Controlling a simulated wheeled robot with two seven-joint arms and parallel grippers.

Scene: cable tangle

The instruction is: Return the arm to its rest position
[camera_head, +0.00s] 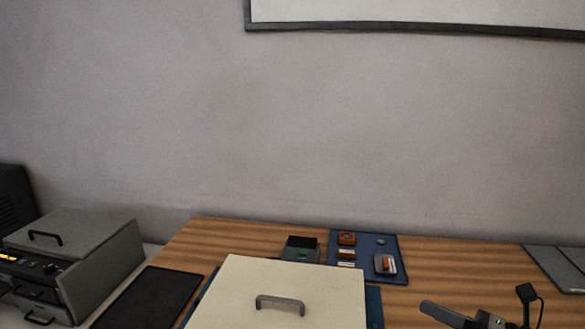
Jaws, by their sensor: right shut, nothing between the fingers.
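My right gripper (428,307) shows at the bottom right edge, low over the right part of the wooden table (460,262). Its dark fingers point left and are shut with nothing between them. It is apart from the cream box lid and the blue mat. The rest of the right arm is cut off by the frame's lower edge. My left gripper is not in view. No cable can be made out.
A cream lid with a grey handle (281,303) stands at front centre. Behind it lie a blue mat (372,243) with small parts and a dark device (301,248). A grey drawered unit (105,262) and black pad (150,298) are left. Dark panels (560,268) lie far right.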

